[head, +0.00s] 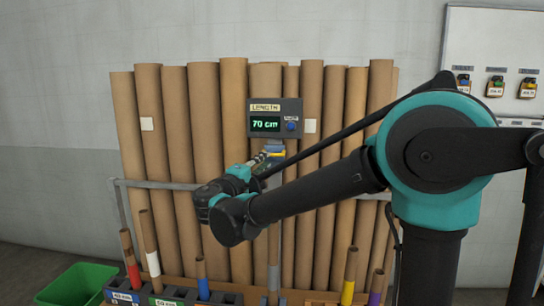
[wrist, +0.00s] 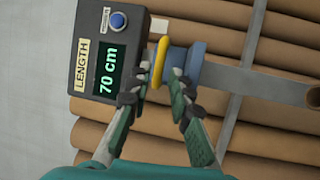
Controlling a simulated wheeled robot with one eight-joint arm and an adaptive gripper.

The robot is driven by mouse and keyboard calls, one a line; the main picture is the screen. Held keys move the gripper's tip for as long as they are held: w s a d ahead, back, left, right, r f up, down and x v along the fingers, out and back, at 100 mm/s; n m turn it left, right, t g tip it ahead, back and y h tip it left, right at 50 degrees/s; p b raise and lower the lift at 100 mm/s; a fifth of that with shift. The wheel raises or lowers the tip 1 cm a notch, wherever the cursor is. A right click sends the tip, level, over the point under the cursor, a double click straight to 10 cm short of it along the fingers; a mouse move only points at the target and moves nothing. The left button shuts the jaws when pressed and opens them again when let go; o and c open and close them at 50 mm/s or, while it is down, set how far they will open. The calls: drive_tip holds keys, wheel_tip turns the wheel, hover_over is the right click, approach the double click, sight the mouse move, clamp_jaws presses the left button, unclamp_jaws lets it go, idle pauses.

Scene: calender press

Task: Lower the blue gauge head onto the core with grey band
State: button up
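In the head view the blue gauge head (head: 276,143) is just under the box, partly hidden by my gripper (head: 260,160). My gripper (wrist: 160,88) has its fingers apart, one on each side of the yellow ring, with a gap between the tips. Contact is unclear. The core with grey band (head: 274,276) stands upright below; a brown tube end (wrist: 313,95) at the wrist view's right edge looks like its top.
The display box (head: 274,118) reads LENGTH 70 cm. Tall brown tubes (head: 205,110) stand behind a grey rail (head: 150,184). Cores with red (head: 133,276), white (head: 153,263), blue (head: 202,289), yellow (head: 348,292) and purple bands (head: 376,285) stand below. A green bin (head: 78,285) is at lower left.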

sight(272, 155)
drive_tip(key=x, duration=0.6)
clamp_jaws()
drive_tip(key=shift+f, duration=0.1)
